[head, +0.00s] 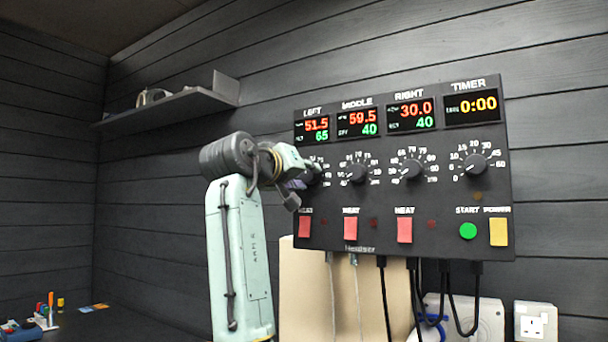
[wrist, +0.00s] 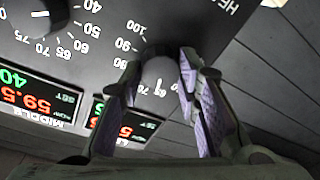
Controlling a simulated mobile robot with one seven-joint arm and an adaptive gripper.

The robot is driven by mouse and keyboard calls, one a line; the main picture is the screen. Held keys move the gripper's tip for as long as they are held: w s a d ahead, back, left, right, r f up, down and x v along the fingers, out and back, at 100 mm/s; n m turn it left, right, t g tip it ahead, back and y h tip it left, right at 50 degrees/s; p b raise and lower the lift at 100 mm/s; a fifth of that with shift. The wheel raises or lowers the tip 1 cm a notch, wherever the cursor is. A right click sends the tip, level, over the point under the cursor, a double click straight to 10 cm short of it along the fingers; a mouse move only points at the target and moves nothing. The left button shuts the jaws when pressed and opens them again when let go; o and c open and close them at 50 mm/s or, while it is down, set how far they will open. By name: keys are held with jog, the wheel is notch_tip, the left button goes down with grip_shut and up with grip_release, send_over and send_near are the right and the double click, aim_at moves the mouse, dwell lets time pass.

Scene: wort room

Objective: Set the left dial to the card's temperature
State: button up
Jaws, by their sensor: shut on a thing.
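The black control panel (head: 400,235) hangs on the dark plank wall. The left dial (head: 316,171) is partly hidden by my gripper (head: 299,178) in the head view. In the wrist view the left dial (wrist: 160,72) sits between the purple pads of my gripper (wrist: 160,75), which is shut on it. The left display (head: 313,129) reads 51.5 in red above 65 in green. The dial's pointer is hard to read. No readable temperature card shows.
The middle dial (head: 355,172), right dial (head: 411,169) and timer dial (head: 475,164) sit to the right. Red heat switches (head: 351,229) line the panel below. Cables hang beneath. A shelf (head: 185,105) is on the wall at left.

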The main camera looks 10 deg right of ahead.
jog(key=m, duration=0.5)
jog(key=shift+m, duration=0.3)
jog(key=shift+m+h, duration=0.4)
jog(key=shift+m, duration=1.6)
jog(key=shift+s+d, duration=0.1)
jog(key=o, duration=1.2)
jog(key=shift+c, duration=0.2)
jog(key=r+v, duration=0.1)
jog(key=v, duration=1.1)
jog(key=shift+f, duration=0.5)
